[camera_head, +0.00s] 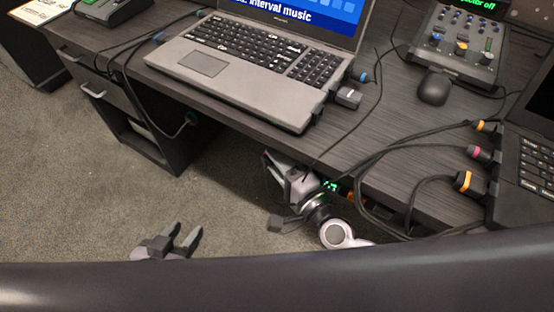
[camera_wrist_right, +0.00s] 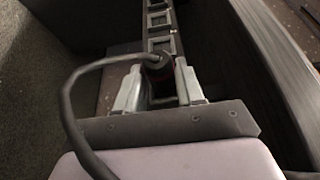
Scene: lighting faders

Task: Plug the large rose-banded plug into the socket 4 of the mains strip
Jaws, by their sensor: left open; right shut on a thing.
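My right gripper (camera_wrist_right: 157,88) is shut on a dark plug (camera_wrist_right: 155,62) with a dim reddish band, which I take to be the rose-banded plug. Its thick cable (camera_wrist_right: 75,85) loops out to the left. The mains strip (camera_wrist_right: 147,32) runs away ahead, with square sockets in a row; the nearest visible socket (camera_wrist_right: 163,45) is just beyond the plug. I cannot read socket numbers or tell whether the plug touches the strip. In the head view my right gripper (camera_head: 273,165) is below the desk's front edge, its plug hidden. My left gripper (camera_head: 181,238) is open and empty above the carpet.
The desk (camera_head: 400,145) carries a laptop (camera_head: 255,60), a mouse (camera_head: 433,87) and a fader console (camera_head: 458,45). Banded plugs (camera_head: 480,153) sit along a second laptop's side (camera_head: 530,160). Cables (camera_head: 375,175) hang over the edge near my right arm. Carpet at left is clear.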

